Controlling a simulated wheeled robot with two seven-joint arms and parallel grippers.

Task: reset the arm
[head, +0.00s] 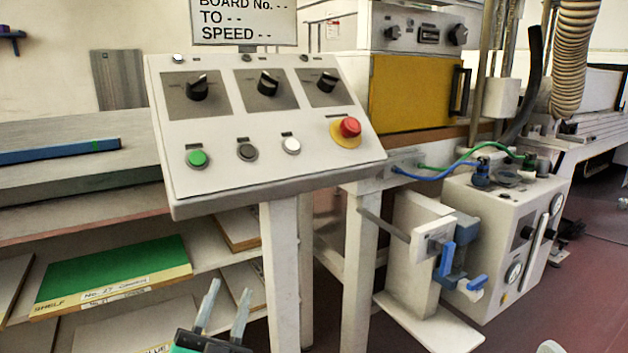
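My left gripper (230,289) shows at the bottom edge, left of the middle, in the head view. Its two grey fingers point up and stand apart with nothing between them. It is below and in front of the slanted control panel (225,125), near the shelves on the left. The rest of the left arm is almost wholly out of the picture.
The panel carries a red button (350,127), a green button (197,158) and black knobs on a post (283,270). A green board (115,268) lies on a left shelf. A yellow-doored oven (412,90) and a white gauge box (510,240) stand right. Red floor (590,300) is open at lower right.

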